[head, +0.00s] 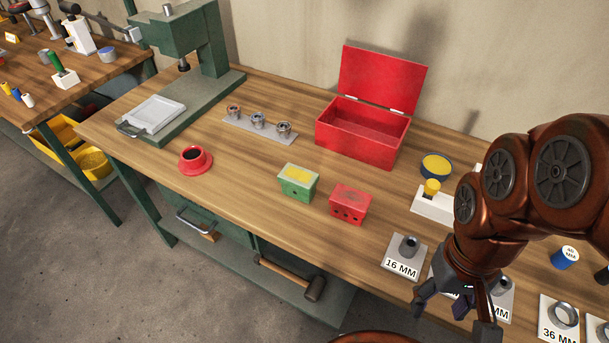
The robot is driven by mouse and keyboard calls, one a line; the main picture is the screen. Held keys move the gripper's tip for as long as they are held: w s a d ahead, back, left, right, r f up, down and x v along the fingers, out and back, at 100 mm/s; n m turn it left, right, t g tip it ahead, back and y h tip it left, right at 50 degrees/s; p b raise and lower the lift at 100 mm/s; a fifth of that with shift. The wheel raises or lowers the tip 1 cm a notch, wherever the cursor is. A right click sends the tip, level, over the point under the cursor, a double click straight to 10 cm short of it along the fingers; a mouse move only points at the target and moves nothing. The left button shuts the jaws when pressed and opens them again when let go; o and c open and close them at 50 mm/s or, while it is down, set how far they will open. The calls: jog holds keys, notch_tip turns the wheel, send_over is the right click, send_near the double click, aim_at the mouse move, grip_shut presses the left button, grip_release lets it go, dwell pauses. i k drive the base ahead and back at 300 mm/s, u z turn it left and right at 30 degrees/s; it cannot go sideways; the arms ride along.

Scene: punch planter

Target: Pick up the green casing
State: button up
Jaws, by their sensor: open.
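My gripper (456,308) is open and empty at the lower right, over the bench's front edge by the size cards. It is well to the right of the green casing and apart from it.
A red casing (349,204) stands just right of the green one. Behind are an open red box (362,133) and a grey strip with metal rings (259,130). A red round dish (195,160) and green press (203,50) are left. A 16 MM card (403,262) lies near my gripper.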

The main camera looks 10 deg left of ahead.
aim_at(299, 183)
jog(key=u, duration=0.25)
jog(key=k, duration=0.95)
jog(key=u, duration=1.75)
jog(key=i, duration=0.5)
jog(key=u, duration=0.15)
